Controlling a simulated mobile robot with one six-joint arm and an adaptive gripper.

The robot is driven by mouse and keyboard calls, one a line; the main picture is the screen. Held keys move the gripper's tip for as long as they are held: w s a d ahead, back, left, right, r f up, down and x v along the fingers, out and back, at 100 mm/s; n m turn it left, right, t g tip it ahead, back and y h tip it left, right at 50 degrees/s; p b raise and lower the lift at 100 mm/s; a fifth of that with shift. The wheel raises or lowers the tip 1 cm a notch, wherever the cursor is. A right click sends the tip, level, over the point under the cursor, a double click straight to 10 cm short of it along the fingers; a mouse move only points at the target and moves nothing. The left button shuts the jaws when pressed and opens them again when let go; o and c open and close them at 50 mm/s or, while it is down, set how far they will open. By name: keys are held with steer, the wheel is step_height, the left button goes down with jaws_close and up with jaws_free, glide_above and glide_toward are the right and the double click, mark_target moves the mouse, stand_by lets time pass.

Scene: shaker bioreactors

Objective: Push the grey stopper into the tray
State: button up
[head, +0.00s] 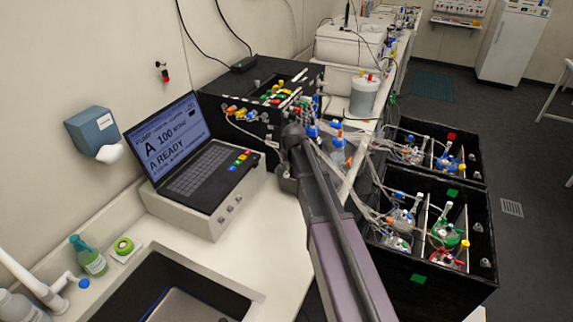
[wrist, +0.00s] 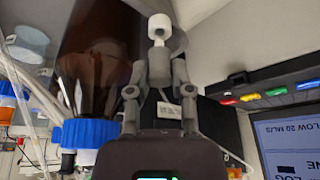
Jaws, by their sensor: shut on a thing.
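My gripper (wrist: 159,62) is shut on a small pale, white-topped piece (wrist: 160,25) that sticks out beyond the fingertips. A grey round shape shows just behind it. In the head view my arm reaches forward over the bench and hides the fingers. Two black open trays (head: 415,282) with glass vessels stand at the right. Small grey knobs (head: 484,262) show at the right side of the near tray, and another grey knob (head: 475,177) shows in the far one. I cannot tell which of these grey pieces is the task's stopper.
A laptop (head: 205,175) on a white stand is left of my arm. A black box with coloured connectors (head: 262,90) stands behind it, with loose tubes and cables around. Blue-capped bottles (wrist: 88,133) are close on the left in the wrist view. A sink (head: 165,285) is in front.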

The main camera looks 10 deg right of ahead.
steer(key=shift+f+b, duration=1.05)
stand_by(2.1)
steer(key=o, duration=0.9)
steer(key=shift+c, duration=0.2)
steer(key=shift+r, duration=0.15)
